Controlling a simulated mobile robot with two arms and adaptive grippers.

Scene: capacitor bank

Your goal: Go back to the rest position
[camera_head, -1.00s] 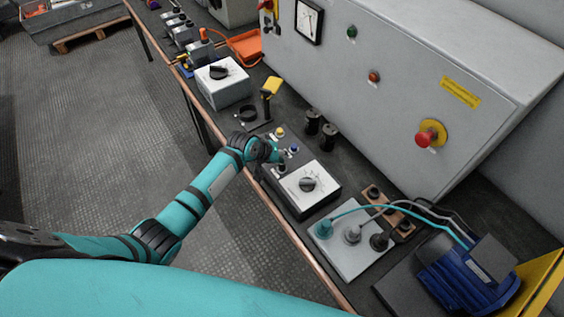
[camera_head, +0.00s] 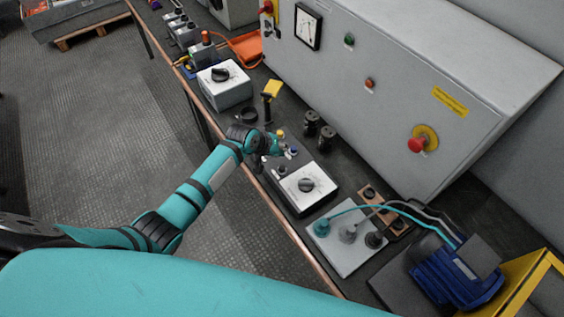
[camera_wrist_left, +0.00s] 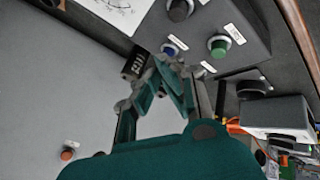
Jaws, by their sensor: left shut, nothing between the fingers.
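My left gripper (camera_head: 279,146) is at the end of my teal arm, over the button end of the dial box (camera_head: 305,186). In the left wrist view its fingers (camera_wrist_left: 163,68) are closed together with nothing between them. The blue button (camera_wrist_left: 174,46) and green button (camera_wrist_left: 219,46) show beyond the fingertips in that view. Whether the fingers touch the box cannot be told. My right gripper is in no view.
The bench carries a grey cabinet (camera_head: 400,90) with a red knob (camera_head: 421,141), a second dial box (camera_head: 222,86), two black cylinders (camera_head: 319,133), a plate with cables (camera_head: 345,250) and a blue motor (camera_head: 450,285).

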